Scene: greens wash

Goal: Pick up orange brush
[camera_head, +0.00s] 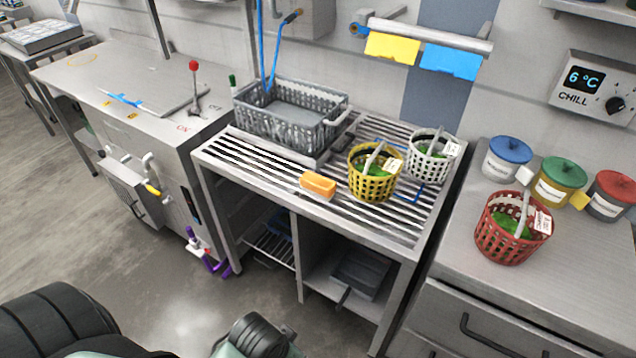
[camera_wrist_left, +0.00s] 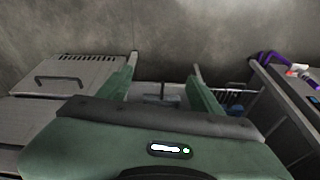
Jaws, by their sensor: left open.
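The orange brush (camera_head: 318,185) lies on the front edge of the slatted metal rack table (camera_head: 248,158), left of the yellow basket. Its orange block shows; I cannot make out bristles. My left gripper (camera_wrist_left: 163,78) shows in the left wrist view with its two green fingers spread apart and nothing between them. The brush does not show in that wrist view. In the head view, only dark and pale green parts of my own body show at the bottom, away from the brush. My right gripper is not in view.
A yellow basket (camera_head: 372,186) and a white basket (camera_head: 429,168) with greens stand right of the brush. A grey crate (camera_head: 290,130) sits behind it. A red basket (camera_head: 507,243) stands on the right counter. Open floor (camera_head: 180,285) lies in front.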

